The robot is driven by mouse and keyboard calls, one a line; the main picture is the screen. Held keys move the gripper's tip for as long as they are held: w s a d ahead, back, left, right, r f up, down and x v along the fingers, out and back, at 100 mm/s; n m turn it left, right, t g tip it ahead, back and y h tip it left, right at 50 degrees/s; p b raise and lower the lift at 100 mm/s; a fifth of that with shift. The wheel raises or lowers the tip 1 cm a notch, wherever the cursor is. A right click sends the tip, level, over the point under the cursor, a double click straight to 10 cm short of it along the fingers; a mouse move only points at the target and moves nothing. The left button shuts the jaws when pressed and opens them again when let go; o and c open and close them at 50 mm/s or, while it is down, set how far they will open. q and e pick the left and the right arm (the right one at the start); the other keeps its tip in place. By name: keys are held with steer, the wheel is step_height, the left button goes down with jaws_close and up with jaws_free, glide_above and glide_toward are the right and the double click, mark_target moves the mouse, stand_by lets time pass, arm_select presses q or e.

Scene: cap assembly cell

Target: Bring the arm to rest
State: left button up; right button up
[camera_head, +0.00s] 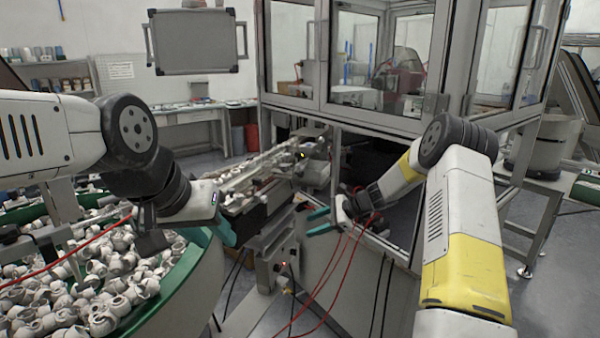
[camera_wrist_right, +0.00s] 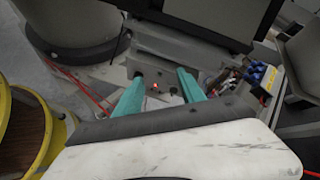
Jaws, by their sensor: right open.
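My right gripper (camera_head: 309,223) is in the middle of the head view, with its two teal fingers apart and nothing between them. In the right wrist view the same gripper (camera_wrist_right: 160,82) shows both teal fingers spread, with a grey box and a red light beyond the gap. My left gripper (camera_head: 223,233) hangs over the edge of the round bin at left. Only part of its teal fingers shows, so its opening cannot be judged. No held object is visible in it.
A round bin with a green rim (camera_head: 190,268) full of white caps (camera_head: 95,285) stands at left. A feeder track (camera_head: 250,180) runs between my grippers. A glazed machine cabinet (camera_head: 375,122) stands behind my right arm. Red cables (camera_head: 335,270) hang near my right gripper.

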steer(key=s+d+r+n+h, duration=0.2)
steer(key=s+r+n+h, duration=0.5)
steer(key=s+r, duration=1.15)
steer(key=s+d+r+n+t, duration=0.1)
steer(key=s+d+n, duration=0.1)
steer(key=s, duration=0.5)
steer(key=s+d+r+n+t+h, duration=0.1)
steer(key=s+d+r+n, duration=0.1)
steer(key=s+n, duration=0.2)
steer(key=s+d+r+n, duration=0.1)
steer(key=s+d+n, duration=0.2)
steer(key=s, duration=0.6)
steer(key=shift+s+r+n+t, duration=0.35)
steer(key=shift+s+n+t, duration=0.05)
steer(key=shift+n, duration=0.1)
steer(key=shift+c, duration=0.5)
